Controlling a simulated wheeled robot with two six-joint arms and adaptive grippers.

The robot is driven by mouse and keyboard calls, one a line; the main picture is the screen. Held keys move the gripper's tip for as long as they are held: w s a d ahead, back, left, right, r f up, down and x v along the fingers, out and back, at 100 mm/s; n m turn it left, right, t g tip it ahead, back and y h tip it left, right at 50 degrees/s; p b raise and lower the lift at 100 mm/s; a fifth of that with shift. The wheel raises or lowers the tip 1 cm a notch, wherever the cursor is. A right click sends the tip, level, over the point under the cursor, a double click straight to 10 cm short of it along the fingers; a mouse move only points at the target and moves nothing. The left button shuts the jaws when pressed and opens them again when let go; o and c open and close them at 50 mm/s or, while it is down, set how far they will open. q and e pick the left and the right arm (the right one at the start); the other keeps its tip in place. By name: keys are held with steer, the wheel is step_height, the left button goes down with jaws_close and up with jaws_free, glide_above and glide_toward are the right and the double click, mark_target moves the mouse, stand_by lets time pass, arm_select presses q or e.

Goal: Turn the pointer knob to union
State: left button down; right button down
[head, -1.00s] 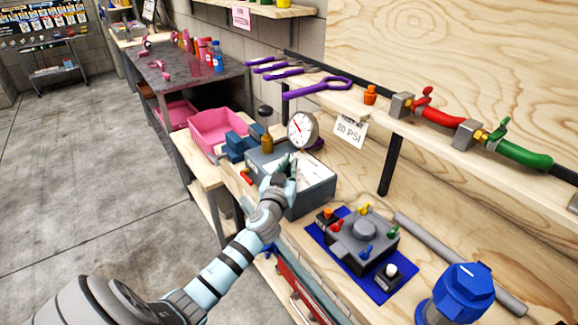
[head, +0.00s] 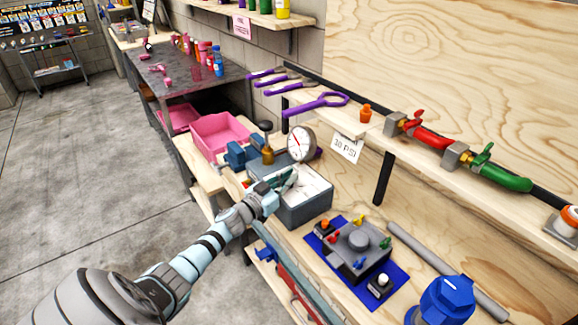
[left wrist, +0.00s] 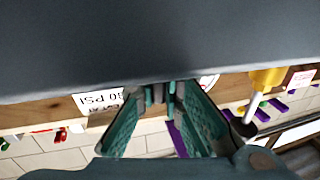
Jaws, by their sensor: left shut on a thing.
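A grey box (head: 305,212) with a pale top panel stands on the wooden bench. My left gripper (head: 288,179) is at this panel, its fingers slanting to the right over it. In the left wrist view its fingertips (left wrist: 165,95) come together on a small dark grey piece beside the box's dark surface (left wrist: 150,40). This piece is at the place of the pointer knob, but the fingers cover most of it. I cannot read its pointing direction or any union mark. My right gripper is not in view.
A round gauge (head: 301,142) and a brass-coloured piece with a black ball (head: 266,140) stand close behind the box. A grey device on a blue mat (head: 391,285) and a blue cap (head: 447,300) are to the right. A pink bin (head: 220,135) is behind left.

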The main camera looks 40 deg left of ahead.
arm_select(q)
steer(key=shift+w+a+r+m+h, duration=0.1)
steer(key=shift+a+r+m+h, duration=0.1)
steer(key=shift+m+h, duration=0.15)
steer(key=shift+f+m+h, duration=0.1)
steer(key=shift+m+h, duration=0.15)
steer(key=shift+h, duration=0.3)
steer(key=shift+d+m+g+h+b, duration=0.1)
steer(key=shift+m+g+h+b, duration=0.2)
steer(key=shift+m+h+b, duration=0.45)
steer(key=shift+h, duration=0.45)
steer(key=c, duration=1.7)
jaws_free()
steer(key=shift+f, duration=0.1)
